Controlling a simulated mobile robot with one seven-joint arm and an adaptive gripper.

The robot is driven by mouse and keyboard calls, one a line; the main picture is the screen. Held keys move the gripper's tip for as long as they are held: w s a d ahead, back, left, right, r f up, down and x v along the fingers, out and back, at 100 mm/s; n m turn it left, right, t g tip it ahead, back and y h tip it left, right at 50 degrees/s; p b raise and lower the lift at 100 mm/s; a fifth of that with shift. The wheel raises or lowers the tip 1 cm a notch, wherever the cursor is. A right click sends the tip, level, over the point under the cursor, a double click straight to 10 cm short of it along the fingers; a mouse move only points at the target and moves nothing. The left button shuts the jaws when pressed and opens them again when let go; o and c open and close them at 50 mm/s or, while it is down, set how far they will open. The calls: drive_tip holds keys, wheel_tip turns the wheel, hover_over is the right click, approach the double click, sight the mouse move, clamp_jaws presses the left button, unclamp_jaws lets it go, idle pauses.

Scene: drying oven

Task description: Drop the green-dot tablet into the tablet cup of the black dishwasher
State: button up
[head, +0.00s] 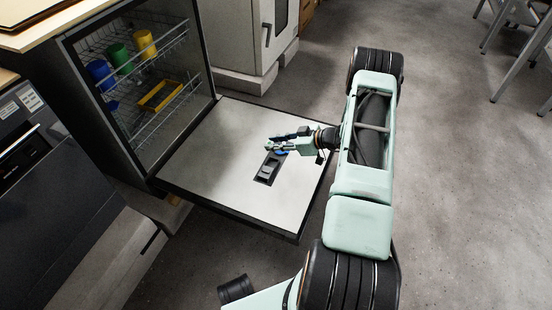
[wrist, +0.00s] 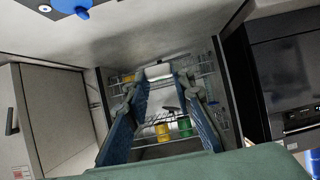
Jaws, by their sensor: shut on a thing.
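The black dishwasher (head: 130,150) stands open with its door (head: 215,170) folded down flat. The dark tablet cup (head: 268,169) is set in the door's inner face; a blue round part (head: 281,152) shows at its far end. My gripper (head: 272,141) is low over the door, just beyond the cup in the head view. In the wrist view, my gripper (wrist: 158,82) is shut on a small white block, the tablet (wrist: 158,71), at its fingertips. Its green dot does not show. The blue part also shows at the wrist view's top left (wrist: 72,6).
Racks inside hold a blue cup (head: 101,74), a green cup (head: 119,56), a yellow cup (head: 145,43) and a yellow tray (head: 160,96). A dark appliance (head: 50,180) stands at left.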

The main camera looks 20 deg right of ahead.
drive_tip(key=b, duration=0.2)
hover_over(276, 160)
drive_tip(key=s, duration=0.2)
drive_tip(key=f, duration=0.2)
drive_tip(key=a+f, duration=0.1)
drive_tip(key=f, duration=0.1)
drive_tip(key=shift+s, duration=0.2)
drive_tip(key=shift+d+f+b, duration=0.1)
drive_tip(key=shift+f+b, duration=0.05)
drive_tip(key=shift+b, duration=0.2)
drive_tip(key=shift+f, duration=3.1)
drive_tip(key=o, duration=0.9)
drive_tip(key=v, duration=1.2)
drive_tip(key=shift+s, duration=0.1)
